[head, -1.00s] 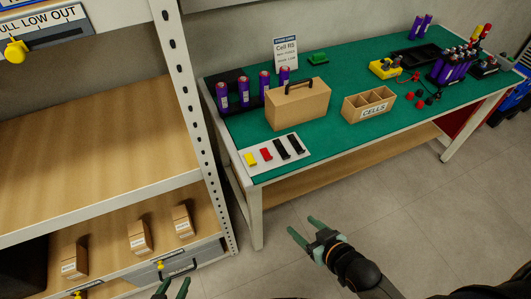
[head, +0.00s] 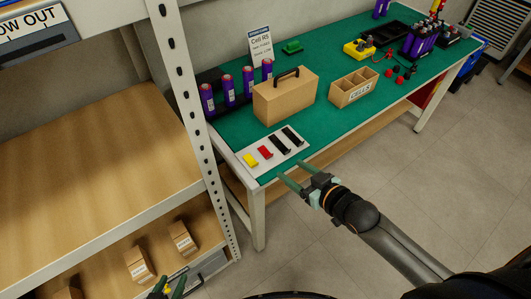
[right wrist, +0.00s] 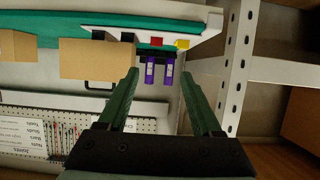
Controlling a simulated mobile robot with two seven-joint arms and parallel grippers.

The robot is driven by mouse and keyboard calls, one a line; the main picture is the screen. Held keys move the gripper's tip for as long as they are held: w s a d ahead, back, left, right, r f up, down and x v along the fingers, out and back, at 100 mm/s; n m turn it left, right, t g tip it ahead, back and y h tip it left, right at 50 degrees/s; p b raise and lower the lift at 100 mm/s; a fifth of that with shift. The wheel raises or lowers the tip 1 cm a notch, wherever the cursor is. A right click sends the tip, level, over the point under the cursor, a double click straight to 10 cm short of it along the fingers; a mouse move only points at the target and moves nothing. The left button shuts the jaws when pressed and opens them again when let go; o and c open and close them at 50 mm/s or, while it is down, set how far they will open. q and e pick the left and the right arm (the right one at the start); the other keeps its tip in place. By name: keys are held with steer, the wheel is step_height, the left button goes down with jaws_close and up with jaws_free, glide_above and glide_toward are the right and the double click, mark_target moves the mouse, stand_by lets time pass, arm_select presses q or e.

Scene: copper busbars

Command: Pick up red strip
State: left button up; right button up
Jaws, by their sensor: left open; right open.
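The red strip (head: 265,152) lies on a white card (head: 258,168) at the near left corner of the green bench, between a yellow strip (head: 250,160) and two black strips (head: 285,140). In the right wrist view the red strip (right wrist: 157,41) shows small beside the yellow strip (right wrist: 183,44). My right gripper (head: 289,179) is open and empty at the bench's front edge, just short of the card and apart from the strips. My left gripper (head: 170,284) is low at the bottom edge of the head view, open, partly cut off.
A wooden case (head: 285,97) stands behind the card, with purple cells (head: 228,90) to its left. A divided wooden box (head: 353,88) stands to the right. A shelf post (head: 190,125) rises close to the bench's left end.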

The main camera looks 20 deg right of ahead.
glide_toward(270, 155)
steer(key=w+a, duration=0.2)
steer(key=w, duration=0.1)
steer(key=w+f+b, duration=0.1)
steer(key=w+f, duration=0.1)
steer(key=w, duration=0.1)
steer(key=shift+w+f+b, duration=0.2)
steer(key=shift+f+b, duration=0.1)
steer(key=shift+f, duration=0.1)
steer(key=shift+w+a+f, duration=0.2)
steer(key=shift+w+a, duration=0.05)
steer(key=shift+w, duration=0.25)
steer(key=shift+c, duration=0.3)
steer(key=c, duration=0.9)
